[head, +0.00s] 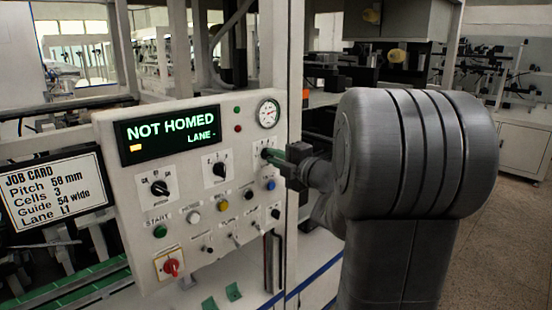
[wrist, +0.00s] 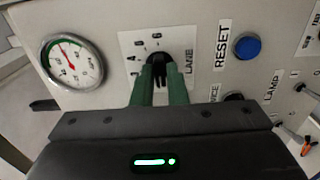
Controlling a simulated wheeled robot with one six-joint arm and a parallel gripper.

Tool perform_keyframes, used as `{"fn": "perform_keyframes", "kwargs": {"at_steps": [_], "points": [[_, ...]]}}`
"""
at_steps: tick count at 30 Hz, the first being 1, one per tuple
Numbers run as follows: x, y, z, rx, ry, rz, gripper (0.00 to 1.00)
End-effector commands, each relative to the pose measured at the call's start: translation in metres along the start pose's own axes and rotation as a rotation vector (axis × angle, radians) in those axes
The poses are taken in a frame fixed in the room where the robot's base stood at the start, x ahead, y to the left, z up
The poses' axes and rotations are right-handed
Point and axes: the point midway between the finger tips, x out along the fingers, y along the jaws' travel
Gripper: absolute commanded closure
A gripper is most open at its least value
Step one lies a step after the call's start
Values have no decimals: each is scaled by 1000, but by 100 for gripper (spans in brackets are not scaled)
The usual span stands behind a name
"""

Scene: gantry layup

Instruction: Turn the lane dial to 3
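The lane dial (wrist: 158,59) is a black knob on a white plate marked LANE, with small numbers around it too blurred to read surely. My gripper (wrist: 161,74) has its two green fingers on either side of the knob and looks shut on it. The fingers hide part of the knob and its pointer, so I cannot tell its setting. In the head view my gripper (head: 268,155) reaches the panel from the right, at the plate below the gauge. The screen (head: 168,135) reads NOT HOMED and LANE with a dash.
The gauge (wrist: 72,60) sits left of the dial in the wrist view; the blue RESET button (wrist: 247,47) sits right. Other dials (head: 159,188), a green START button (head: 160,231) and a red switch (head: 171,266) are on the panel. A job card (head: 55,195) reads Lane L1.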

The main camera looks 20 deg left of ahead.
Motion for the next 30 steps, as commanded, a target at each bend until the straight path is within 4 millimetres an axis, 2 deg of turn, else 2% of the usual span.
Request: {"fn": "perform_keyframes", "kwargs": {"at_steps": [10,16,30], "points": [[0,0,0,12,0,0,100],[0,1,0,78,0,-1,100],[0,2,0,472,0,-2,100]]}}
